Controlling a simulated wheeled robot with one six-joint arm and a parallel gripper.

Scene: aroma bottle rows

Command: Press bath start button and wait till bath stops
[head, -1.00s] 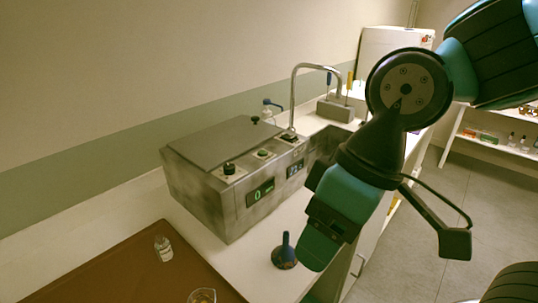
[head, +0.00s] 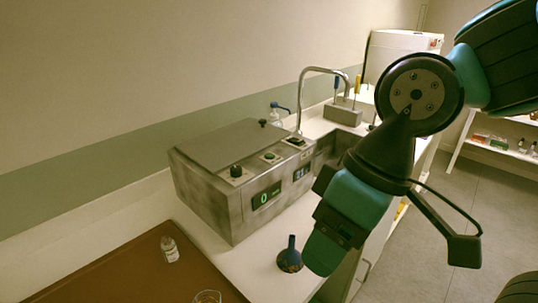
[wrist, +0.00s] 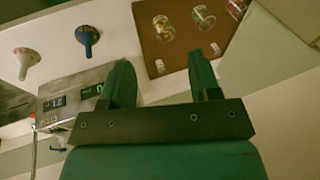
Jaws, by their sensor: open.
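The bath (head: 216,199) is a worn grey metal box with a flat lid, standing on the white counter left of my gripper in the head view. A green display (head: 266,195) reads 0; a bluish display (head: 301,174) is too small to read. My gripper (head: 322,252) is right of the bath, apart from it. The wrist view shows my gripper (wrist: 163,80) open and empty, with part of the bath (wrist: 75,86) behind the left finger.
A blue funnel (head: 290,258) stands before the bath, close to my gripper in the picture. A white funnel (wrist: 26,61) shows in the wrist view. A brown mat (head: 130,270) holds a small bottle (head: 169,249) and a glass (head: 207,297). A tap (head: 302,90) rises behind the bath.

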